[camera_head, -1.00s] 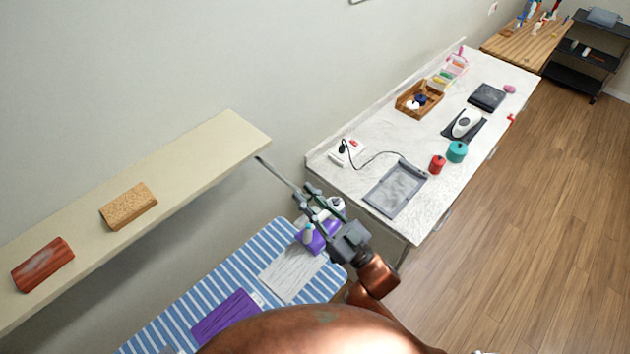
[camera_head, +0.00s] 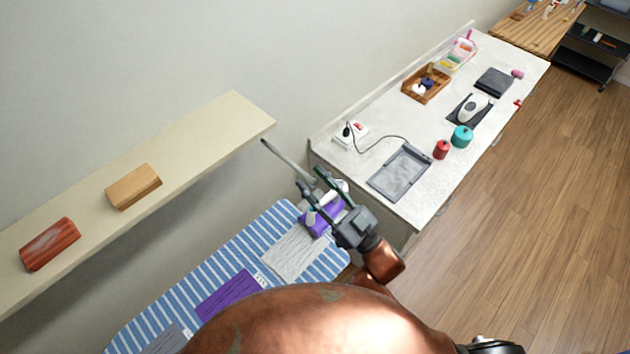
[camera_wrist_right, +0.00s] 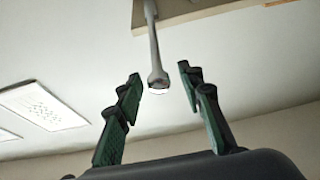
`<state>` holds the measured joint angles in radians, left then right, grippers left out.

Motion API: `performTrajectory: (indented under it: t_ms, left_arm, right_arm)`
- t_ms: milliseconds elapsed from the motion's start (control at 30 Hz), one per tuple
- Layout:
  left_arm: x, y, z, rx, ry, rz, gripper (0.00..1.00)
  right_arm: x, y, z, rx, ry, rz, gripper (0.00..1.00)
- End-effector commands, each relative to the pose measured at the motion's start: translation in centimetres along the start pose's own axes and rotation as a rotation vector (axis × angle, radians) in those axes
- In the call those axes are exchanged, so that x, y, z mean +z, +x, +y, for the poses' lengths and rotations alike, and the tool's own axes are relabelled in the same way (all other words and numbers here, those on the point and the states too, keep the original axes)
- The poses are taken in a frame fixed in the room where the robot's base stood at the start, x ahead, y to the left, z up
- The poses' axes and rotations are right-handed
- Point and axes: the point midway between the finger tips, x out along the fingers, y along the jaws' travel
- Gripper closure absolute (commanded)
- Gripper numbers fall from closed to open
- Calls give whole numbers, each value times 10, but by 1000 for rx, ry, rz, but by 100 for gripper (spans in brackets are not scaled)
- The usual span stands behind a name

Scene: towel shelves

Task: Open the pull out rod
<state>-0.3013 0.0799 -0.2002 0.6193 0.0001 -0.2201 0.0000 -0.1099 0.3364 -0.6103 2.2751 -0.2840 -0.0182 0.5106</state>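The pull out rod (camera_head: 283,157) is a thin grey bar that sticks out from under the right end of the beige shelf (camera_head: 208,122). In the right wrist view the rod (camera_wrist_right: 153,45) comes down from the shelf's underside, and its rounded end lies between the tips of my right gripper (camera_wrist_right: 160,82). The fingers are spread, with a gap on each side of the rod. In the head view my right gripper (camera_head: 313,186) is near the rod's free end. My left gripper cannot be made out in the head view.
A tan block (camera_head: 134,188) and a red block (camera_head: 50,244) sit on the shelf. Below is a blue-striped surface (camera_head: 172,290) with folded cloths. A white counter (camera_head: 375,135) with several items stands at the right. Wooden floor (camera_head: 540,190) is clear.

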Motion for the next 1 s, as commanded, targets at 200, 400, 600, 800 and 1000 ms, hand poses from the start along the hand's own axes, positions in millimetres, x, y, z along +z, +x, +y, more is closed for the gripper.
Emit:
performTrajectory:
  t_ms: [200,400,600,800,1000]
  left_arm:
    - [-2,0,-2,-2,0,3,60]
    - [-2,0,-1,-1,0,2,60]
    - [-2,0,0,0,0,2,60]
    - [-2,0,0,0,0,2,60]
    - [-2,0,0,0,0,2,60]
  right_arm:
    - [1,-16,1,2,0,-3,65]
    - [2,-56,0,2,1,-7,65]
    - [2,-94,0,2,1,-6,65]
    - [1,-116,0,1,1,-3,65]
    - [1,-119,0,0,0,-1,65]
